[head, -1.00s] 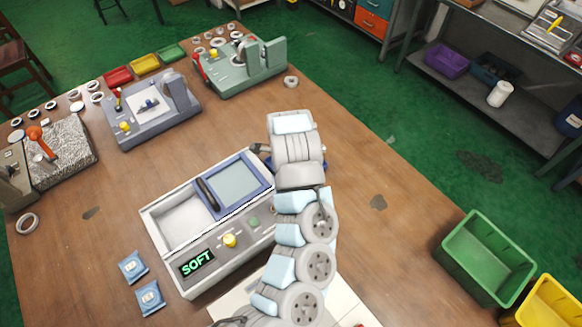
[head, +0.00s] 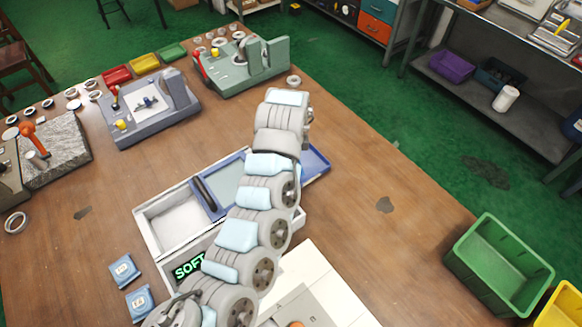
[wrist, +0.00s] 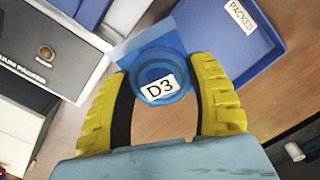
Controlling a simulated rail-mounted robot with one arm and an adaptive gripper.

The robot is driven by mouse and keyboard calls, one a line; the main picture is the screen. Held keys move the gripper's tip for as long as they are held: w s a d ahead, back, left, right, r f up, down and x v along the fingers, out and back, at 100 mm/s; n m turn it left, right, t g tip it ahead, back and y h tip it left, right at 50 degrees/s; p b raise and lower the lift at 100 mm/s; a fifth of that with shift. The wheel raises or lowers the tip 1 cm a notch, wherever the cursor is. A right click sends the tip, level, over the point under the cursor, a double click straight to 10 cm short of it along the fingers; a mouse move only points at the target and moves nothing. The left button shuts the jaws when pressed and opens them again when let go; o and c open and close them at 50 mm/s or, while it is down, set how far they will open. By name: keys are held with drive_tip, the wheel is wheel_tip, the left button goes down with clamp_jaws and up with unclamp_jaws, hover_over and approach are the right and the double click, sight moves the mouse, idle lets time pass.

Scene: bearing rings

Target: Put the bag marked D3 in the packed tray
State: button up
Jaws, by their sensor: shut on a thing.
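The bag marked D3 (wrist: 172,62) is a translucent blue pouch with a ring inside and a white label. My gripper (wrist: 158,80) is shut on it, with a yellow finger at each side. The packed tray (wrist: 262,62) is blue, with a white PACKED label, and lies at the upper right in the wrist view, just beyond the bag. In the head view part of the packed tray (head: 318,166) shows to the right of my arm. My arm hides the gripper and the bag there.
The white machine (head: 140,222) with the SOFT display stands left of my arm. Two blue bags (head: 125,270) (head: 140,302) lie beside it. A green fixture (head: 245,72) and grey fixture (head: 150,112) stand at the back. The table right of the tray is mostly clear.

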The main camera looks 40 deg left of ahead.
drive_tip(key=shift+w+a, duration=0.3)
drive_tip(key=shift+a, duration=0.1)
drive_tip(key=shift+w+a+f+b, duration=0.25)
drive_tip(key=shift+w+a+f, duration=0.3)
drive_tip(key=shift+f, duration=0.35)
drive_tip(key=shift+w+a+f+b, duration=0.35)
drive_tip(key=shift+w+f, duration=0.2)
drive_tip(key=shift+f, duration=0.4)
drive_tip(key=shift+w+a+f+b, duration=0.2)
drive_tip(key=shift+w+a+f, duration=0.35)
drive_tip(key=shift+f, duration=0.35)
drive_tip(key=shift+f, duration=0.1)
drive_tip(key=shift+w+f, duration=0.15)
drive_tip(key=shift+w+a+f+b, duration=0.1)
drive_tip(key=shift+a+f+b, duration=0.05)
drive_tip(key=shift+f+b, duration=0.15)
drive_tip(key=shift+f, duration=1.25)
